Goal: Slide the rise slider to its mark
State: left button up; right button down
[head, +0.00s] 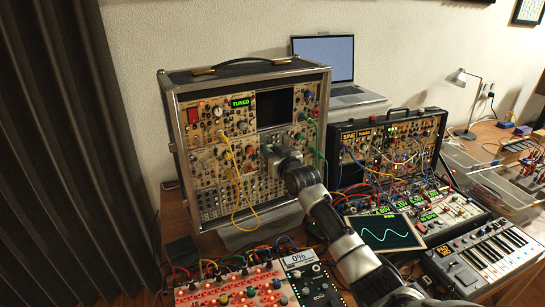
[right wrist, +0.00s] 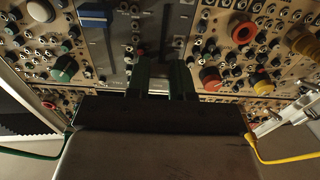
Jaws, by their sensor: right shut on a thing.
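My right gripper (head: 268,152) reaches in from the lower right in the head view and is at the front panel of the tall synth case (head: 215,181). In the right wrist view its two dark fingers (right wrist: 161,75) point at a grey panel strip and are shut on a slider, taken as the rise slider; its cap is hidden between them. A blue slider cap (right wrist: 93,18) stands apart, up and left of the fingers. I cannot make out the mark. My left gripper is not in view.
A yellow cable (head: 236,185) hangs left of the gripper. Knobs, including a green one (right wrist: 64,68) and a red one (right wrist: 211,78), sit close by. A second case (head: 378,145), a screen with a wave (head: 385,232) and a keyboard (head: 487,252) stand to the right.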

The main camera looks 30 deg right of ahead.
jog(key=shift+r, duration=0.8)
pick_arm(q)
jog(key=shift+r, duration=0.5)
pick_arm(e)
jog(key=c, duration=1)
grip_release()
jog(key=shift+o, duration=0.2)
jog(key=shift+f, duration=0.1)
pick_arm(q)
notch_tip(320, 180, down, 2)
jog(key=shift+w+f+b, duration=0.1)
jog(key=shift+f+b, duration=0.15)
jog(key=shift+b, duration=0.95)
pick_arm(e)
jog(key=s, duration=1)
jog(key=shift+s+a, duration=0.35)
jog(key=shift+a, duration=0.1)
